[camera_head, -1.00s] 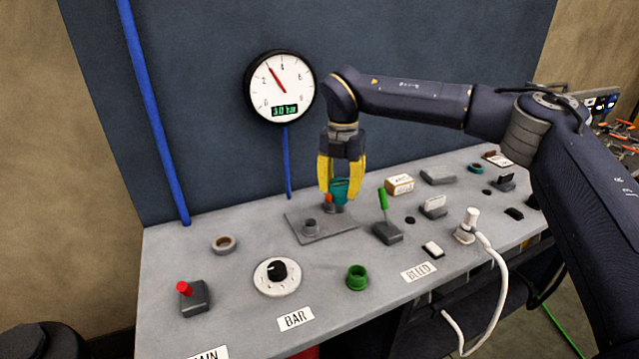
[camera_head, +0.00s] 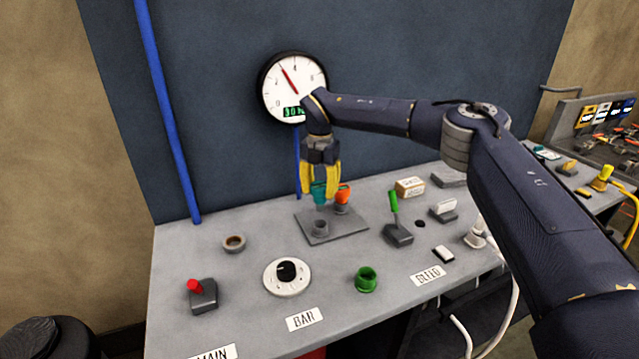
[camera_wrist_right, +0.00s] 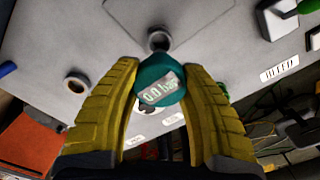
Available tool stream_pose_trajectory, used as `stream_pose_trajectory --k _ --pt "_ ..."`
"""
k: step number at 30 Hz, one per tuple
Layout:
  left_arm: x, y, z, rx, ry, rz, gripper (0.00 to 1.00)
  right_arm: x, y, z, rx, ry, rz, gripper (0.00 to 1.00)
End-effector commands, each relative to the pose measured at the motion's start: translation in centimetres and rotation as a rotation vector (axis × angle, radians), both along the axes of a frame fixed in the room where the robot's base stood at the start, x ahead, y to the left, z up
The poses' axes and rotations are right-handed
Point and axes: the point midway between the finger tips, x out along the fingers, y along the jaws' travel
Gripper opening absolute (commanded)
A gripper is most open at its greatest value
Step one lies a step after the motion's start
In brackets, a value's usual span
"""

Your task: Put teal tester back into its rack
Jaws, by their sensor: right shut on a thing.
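The teal tester (camera_head: 318,193) is in my right gripper (camera_head: 320,196), whose yellow fingers are shut on it. In the right wrist view, the teal tester (camera_wrist_right: 158,82) shows a "0.0 bar" display between the fingers (camera_wrist_right: 160,95). The rack appears to be the grey plate (camera_head: 350,226) with two round holders. The teal tester hangs above the front-left holder (camera_head: 320,227), which looks empty, with a small gap in the head view. That holder also shows in the wrist view (camera_wrist_right: 159,40). An orange tester (camera_head: 343,195) stands in the other holder. My left gripper is not in view.
A gauge (camera_head: 292,86) hangs on the wall behind my right arm. A green-handled lever (camera_head: 396,220) and a small box (camera_head: 409,187) stand right of the rack. A ring (camera_head: 234,243), a dial (camera_head: 287,277) and a green cup (camera_head: 366,279) lie left and in front.

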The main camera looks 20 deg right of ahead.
Motion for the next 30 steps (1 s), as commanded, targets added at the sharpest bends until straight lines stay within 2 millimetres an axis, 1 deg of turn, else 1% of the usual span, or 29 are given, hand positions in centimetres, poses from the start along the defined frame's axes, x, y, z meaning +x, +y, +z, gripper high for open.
stream_pose_trajectory --k 6,15,21,30 --pt "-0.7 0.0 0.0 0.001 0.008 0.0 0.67 0.0 0.0 -2.0 0.001 0.001 0.0 0.09" --pt "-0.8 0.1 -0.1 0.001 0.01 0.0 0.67 0.0 0.0 -3.6 0.0 0.0 0.0 0.09" --pt "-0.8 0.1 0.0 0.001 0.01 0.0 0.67 0.0 0.0 -4.1 0.001 -0.001 0.0 0.09" --pt "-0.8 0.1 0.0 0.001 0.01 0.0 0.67 0.0 0.0 -4.1 0.001 -0.001 0.0 0.09"
